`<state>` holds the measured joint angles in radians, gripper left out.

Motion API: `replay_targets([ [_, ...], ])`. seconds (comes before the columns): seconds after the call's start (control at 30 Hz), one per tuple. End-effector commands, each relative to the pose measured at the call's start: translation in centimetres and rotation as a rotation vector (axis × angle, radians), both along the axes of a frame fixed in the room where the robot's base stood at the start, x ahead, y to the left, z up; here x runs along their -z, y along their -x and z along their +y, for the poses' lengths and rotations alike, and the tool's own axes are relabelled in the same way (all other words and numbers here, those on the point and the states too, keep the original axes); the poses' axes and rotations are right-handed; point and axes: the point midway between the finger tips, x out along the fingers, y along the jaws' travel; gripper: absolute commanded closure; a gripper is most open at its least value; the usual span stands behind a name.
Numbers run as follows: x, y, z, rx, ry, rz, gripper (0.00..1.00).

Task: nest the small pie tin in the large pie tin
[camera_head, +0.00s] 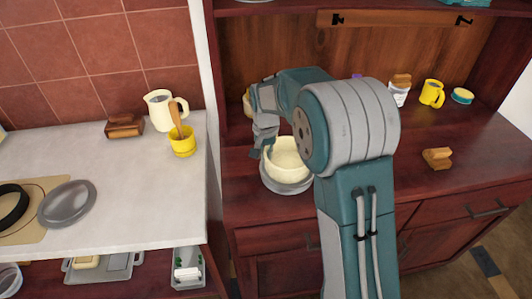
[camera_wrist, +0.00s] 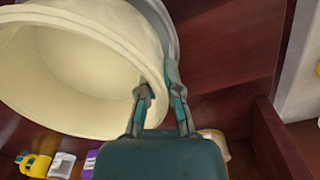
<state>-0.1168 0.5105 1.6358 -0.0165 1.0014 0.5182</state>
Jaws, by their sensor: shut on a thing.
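The small pie tin (camera_head: 287,158) is cream, deep and round, with its open side up. The large pie tin (camera_head: 275,184) is grey and lies on the dark red wooden counter. The small tin is over the large one; whether it rests inside or hangs just above, I cannot tell. My gripper (camera_head: 264,146) is shut on the left rim of the small tin. In the wrist view my gripper (camera_wrist: 160,92) has one finger inside the cream wall (camera_wrist: 70,75) and one outside. The large tin's grey edge (camera_wrist: 158,18) shows behind. My arm hides part of the small tin's right side.
The white counter (camera_head: 130,215) at left holds a jug (camera_head: 160,110) and a grey plate (camera_head: 67,204).

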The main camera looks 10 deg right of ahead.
Motion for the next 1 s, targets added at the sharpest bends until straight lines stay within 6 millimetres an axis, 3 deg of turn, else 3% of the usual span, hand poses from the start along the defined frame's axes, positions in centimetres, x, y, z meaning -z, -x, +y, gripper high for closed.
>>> replay_targets([
  [0.67,1.8,0.0,0.0,0.000,0.000,0.002,1.00],
  [0.77,1.8,0.0,0.0,0.000,0.000,0.002,0.57],
  [0.8,1.9,0.0,0.0,0.000,0.000,0.002,0.51],
  [1.0,1.9,0.0,0.0,0.000,0.000,0.003,0.51],
])
